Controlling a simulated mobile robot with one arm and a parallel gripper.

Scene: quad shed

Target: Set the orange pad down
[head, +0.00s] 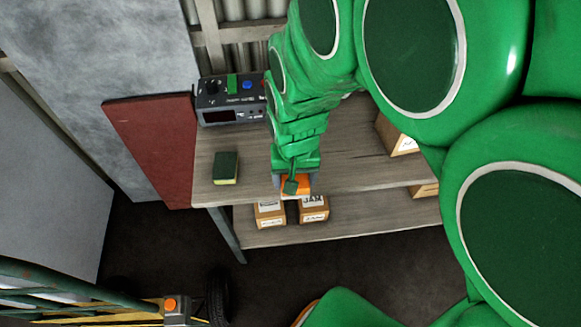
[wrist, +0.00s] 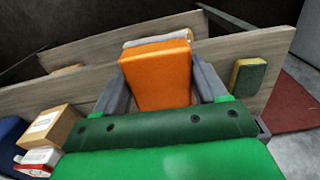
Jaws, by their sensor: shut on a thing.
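The orange pad (head: 297,184) is between the fingers of my gripper (head: 292,182), at the front edge of the upper shelf (head: 345,165). In the wrist view the pad (wrist: 157,78) fills the space between the two grey fingers of my gripper (wrist: 158,70), with a finger against each side. My gripper is shut on it. In the head view the gripper and arm hide part of the pad. I cannot tell whether its underside touches the shelf.
A green and yellow sponge (head: 225,168) lies left on the shelf. A dark control box (head: 230,100) stands behind it, beside a red panel (head: 155,145). Cardboard boxes (head: 313,208) stand on the lower shelf; another box (head: 404,146) sits at the right. Bare shelf shows between sponge and gripper.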

